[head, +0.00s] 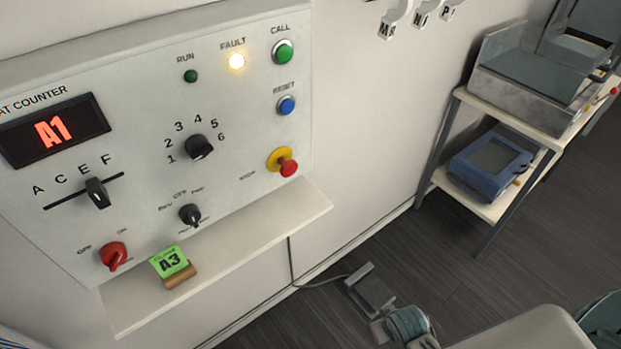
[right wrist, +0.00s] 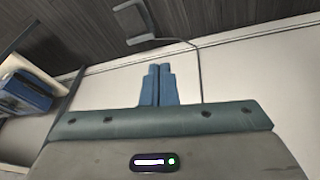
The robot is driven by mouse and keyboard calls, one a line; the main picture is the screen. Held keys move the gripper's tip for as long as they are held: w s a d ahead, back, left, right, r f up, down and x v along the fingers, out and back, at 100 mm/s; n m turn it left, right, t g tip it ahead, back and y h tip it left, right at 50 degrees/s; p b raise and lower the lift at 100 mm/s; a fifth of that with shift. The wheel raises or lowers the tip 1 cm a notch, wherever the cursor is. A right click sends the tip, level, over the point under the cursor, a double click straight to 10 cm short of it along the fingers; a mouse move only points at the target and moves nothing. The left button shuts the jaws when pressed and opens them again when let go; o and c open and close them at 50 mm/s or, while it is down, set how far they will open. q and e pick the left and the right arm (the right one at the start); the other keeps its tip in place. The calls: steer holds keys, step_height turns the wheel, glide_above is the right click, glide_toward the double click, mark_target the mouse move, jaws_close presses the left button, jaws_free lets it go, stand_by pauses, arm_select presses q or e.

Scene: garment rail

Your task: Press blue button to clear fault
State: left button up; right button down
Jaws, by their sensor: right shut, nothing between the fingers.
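The blue button (head: 287,105), labelled RESET, sits at the right side of the grey control panel (head: 240,120), below the green CALL button (head: 283,52). Nothing touches the blue button. The FAULT lamp (head: 236,61) glows yellowish white. In the right wrist view my right gripper (right wrist: 158,68) is shut and empty, with its two blue fingers together in front of the pale wall. Part of my right arm shows at the bottom right of the head view, below and right of the panel and well apart from the button. My left gripper is not in view.
A yellow-collared red stop button (head: 289,169) lies below the blue one. A shelf (head: 245,255) juts out under the panel with a green A3 card (head: 169,261). A pedal (head: 370,288) lies on the floor. A rack (head: 455,135) holding a blue device (head: 492,162) stands right.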

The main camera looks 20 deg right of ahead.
mark_target(287, 107)
steer(key=w+r+n+t, duration=0.1)
steer(key=w+r+t, duration=0.45)
steer(key=r, duration=0.55)
steer(key=w+r+n+t+p, duration=0.1)
steer(key=w+r+t, duration=0.3)
steer(key=w+r, duration=0.5)
steer(key=w+r+n+t, duration=0.1)
steer(key=w+r+t, duration=0.3)
steer(key=r, duration=0.8)
steer(key=w+a+r+n+t+y, duration=0.1)
steer(key=a+r+n+t+y, duration=0.1)
steer(key=a+r+n+y, duration=0.3)
steer(key=w+a+r+n+t+y, duration=0.1)
steer(key=a+r+n+t+y, duration=0.2)
steer(key=r+n+y, duration=0.6)
steer(key=shift+a+r+n+y, duration=0.15)
steer(key=shift+a+n+y, duration=0.35)
steer(key=shift+a+y, duration=0.45)
steer(key=shift+a+t, duration=0.1)
steer(key=shift+t, duration=0.15)
steer(key=w+a, duration=0.3)
steer(key=w, duration=0.5)
steer(key=shift+w, duration=0.2)
